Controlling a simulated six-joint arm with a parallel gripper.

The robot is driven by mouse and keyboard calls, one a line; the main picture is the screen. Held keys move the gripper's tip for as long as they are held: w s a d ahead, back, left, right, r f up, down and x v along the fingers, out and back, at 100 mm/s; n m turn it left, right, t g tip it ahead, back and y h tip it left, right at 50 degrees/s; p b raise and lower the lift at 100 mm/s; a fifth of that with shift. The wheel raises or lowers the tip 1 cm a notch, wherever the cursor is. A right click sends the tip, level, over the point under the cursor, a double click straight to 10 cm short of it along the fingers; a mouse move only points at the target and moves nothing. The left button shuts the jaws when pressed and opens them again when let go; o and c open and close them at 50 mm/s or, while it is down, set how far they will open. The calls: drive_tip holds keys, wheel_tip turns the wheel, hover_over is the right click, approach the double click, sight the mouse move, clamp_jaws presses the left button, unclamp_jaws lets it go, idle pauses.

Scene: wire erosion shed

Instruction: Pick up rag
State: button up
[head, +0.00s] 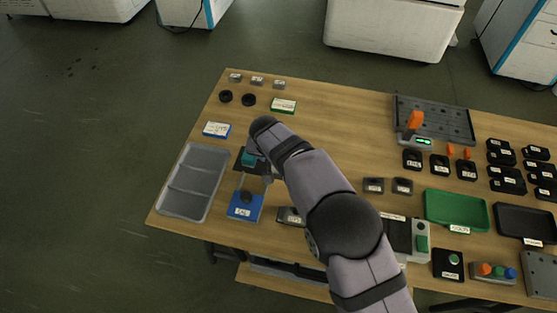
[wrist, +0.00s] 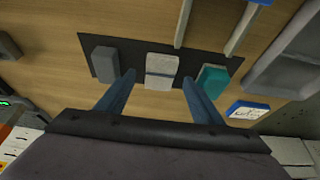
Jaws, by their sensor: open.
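A dark mat (wrist: 138,48) carries three small blocky items in the wrist view: a dark grey one (wrist: 105,64), a pale grey-white one with a line across it (wrist: 162,70), and a teal one (wrist: 212,79). The pale one looks most like a folded rag, but I cannot be sure which item is the rag. My gripper (wrist: 158,78) is open and empty, its two fingers on either side of the pale item as seen from above. I cannot tell their height over it. In the head view my arm hides most of the mat; the teal item (head: 249,159) shows beside it.
A blue stand with posts (head: 245,207) is close in front of the mat. A grey divided tray (head: 188,182) lies to the left. Green (head: 457,222) and black trays (head: 527,223) and several black holders stand right. The table's back middle is clear.

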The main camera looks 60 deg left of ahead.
drive_tip(key=shift+x, duration=0.75)
drive_tip(key=c, duration=1.1)
drive_tip(key=shift+r, duration=0.15)
wheel_tip(320, 180, up, 10)
drive_tip(key=shift+f+b, duration=0.1)
drive_tip(key=shift+b, duration=0.85)
drive_tip(key=shift+o, duration=0.3)
drive_tip(key=shift+d, duration=0.1)
